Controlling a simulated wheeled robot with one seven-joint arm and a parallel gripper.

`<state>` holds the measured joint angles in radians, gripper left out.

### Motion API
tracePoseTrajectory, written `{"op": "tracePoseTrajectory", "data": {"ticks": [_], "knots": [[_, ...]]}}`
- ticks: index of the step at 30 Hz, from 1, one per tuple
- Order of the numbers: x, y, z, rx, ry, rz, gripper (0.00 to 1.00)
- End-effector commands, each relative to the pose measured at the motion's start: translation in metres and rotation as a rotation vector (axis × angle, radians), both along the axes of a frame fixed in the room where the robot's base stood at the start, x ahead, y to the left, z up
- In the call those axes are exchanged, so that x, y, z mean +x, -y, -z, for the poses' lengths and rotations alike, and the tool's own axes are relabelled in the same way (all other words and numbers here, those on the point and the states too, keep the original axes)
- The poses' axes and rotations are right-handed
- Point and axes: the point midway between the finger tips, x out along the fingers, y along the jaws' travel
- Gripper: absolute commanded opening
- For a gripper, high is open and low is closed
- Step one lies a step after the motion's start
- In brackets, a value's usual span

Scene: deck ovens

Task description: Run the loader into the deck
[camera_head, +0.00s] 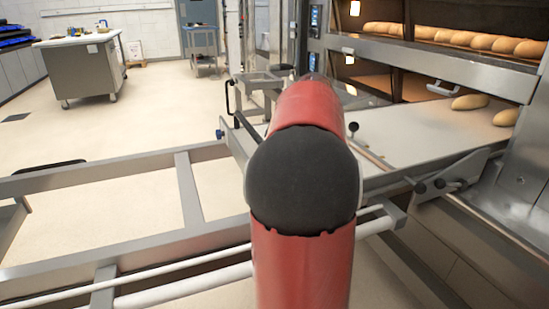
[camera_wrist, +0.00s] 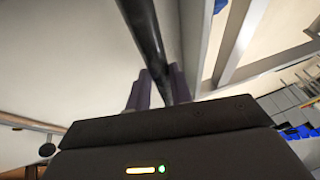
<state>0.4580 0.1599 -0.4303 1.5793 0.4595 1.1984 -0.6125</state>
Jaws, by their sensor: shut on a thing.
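The loader (camera_head: 395,135) is a flat pale belt on a steel frame. Its far right end reaches to the open mouth of a deck (camera_head: 385,82), with two loaves (camera_head: 470,102) lying at that end. A black bar handle (camera_head: 247,127) stands at the loader's left end. In the wrist view, my gripper (camera_wrist: 160,88) is shut on this black bar (camera_wrist: 150,40), with dark fingers on either side of it. In the head view my red arm hides the gripper and part of the loader.
A higher deck (camera_head: 445,52) holds a row of several loaves. A steel rail frame (camera_head: 188,190) with white tubes crosses the lower left. A wheeled worktable (camera_head: 85,70) stands at the back left. Open floor lies between.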

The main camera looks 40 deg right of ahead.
Motion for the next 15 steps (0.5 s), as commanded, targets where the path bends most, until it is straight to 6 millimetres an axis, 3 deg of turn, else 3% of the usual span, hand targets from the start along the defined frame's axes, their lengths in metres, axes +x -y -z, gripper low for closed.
{"op": "tracePoseTrajectory", "data": {"ticks": [8, 9, 13, 15], "knots": [[-0.0018, 0.0062, -0.0031, -0.015, 0.006, 0.009, 0.00], [-0.0019, 0.0064, -0.0031, -0.016, 0.006, 0.010, 0.23], [-0.0018, 0.0058, -0.0026, -0.014, 0.005, 0.010, 0.40], [-0.0016, 0.0051, -0.0022, -0.013, 0.005, 0.008, 0.43]]}}
